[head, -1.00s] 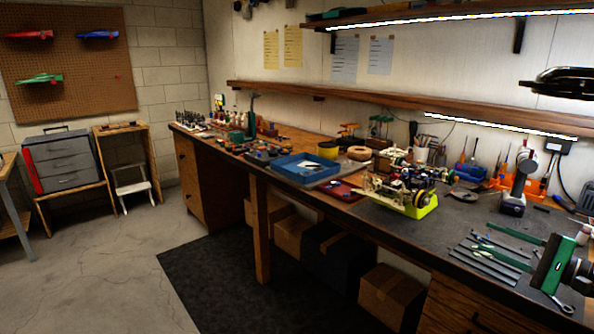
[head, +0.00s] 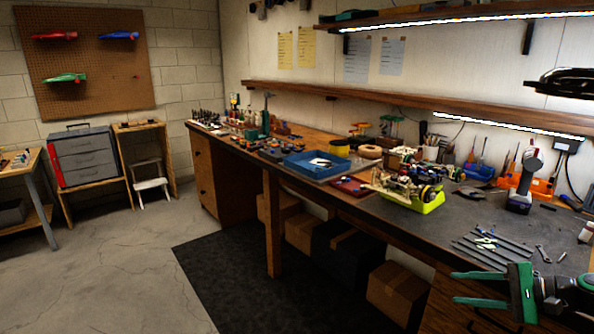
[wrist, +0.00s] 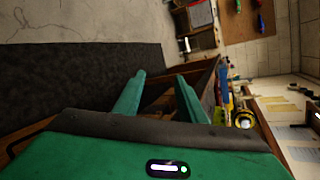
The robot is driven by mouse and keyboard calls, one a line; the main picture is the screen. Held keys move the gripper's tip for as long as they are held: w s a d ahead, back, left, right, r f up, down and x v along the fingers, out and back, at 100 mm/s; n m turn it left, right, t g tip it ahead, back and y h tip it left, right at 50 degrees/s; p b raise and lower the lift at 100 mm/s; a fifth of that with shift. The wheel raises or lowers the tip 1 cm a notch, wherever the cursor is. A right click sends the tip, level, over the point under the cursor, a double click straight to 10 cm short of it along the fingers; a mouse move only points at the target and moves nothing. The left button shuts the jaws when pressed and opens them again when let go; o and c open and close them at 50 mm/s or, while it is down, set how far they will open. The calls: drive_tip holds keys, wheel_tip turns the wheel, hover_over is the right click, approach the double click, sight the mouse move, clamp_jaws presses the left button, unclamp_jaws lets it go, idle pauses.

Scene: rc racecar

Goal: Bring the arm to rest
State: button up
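My gripper (head: 482,289) is green and shows at the lower right of the head view, in front of the workbench's front edge. Its two fingers point left and stand apart, with nothing between them. In the wrist view the same two green fingers (wrist: 160,95) are spread, with a gap between them and the bench side beyond. The gripper touches nothing that I can see. Part of my arm runs off the right edge of the head view.
The workbench (head: 400,213) holds a blue tray (head: 300,166), a yellow-green stand with a car chassis (head: 425,200), a drill (head: 525,180) and several metal rods (head: 480,252). Cardboard boxes (head: 395,290) sit below. The floor (head: 130,260) at left is clear.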

drive_tip(key=s+a+f+n+g+h, duration=0.1)
drive_tip(key=s+f+n+g+h, duration=0.1)
drive_tip(key=s+f+g+h, duration=0.3)
drive_tip(key=s+a+f+n+g, duration=0.2)
drive_tip(key=s+g, duration=0.1)
drive_tip(key=s, duration=0.4)
drive_tip(key=s+d+r+n+h, duration=0.1)
drive_tip(key=s+r+h, duration=0.4)
drive_tip(key=s+r, duration=0.9)
drive_tip(key=shift+s+r+n+h, duration=0.35)
drive_tip(key=shift+r+n, duration=0.55)
drive_tip(key=shift+r, duration=0.25)
drive_tip(key=shift+w+f, duration=0.25)
drive_tip(key=shift+w, duration=0.35)
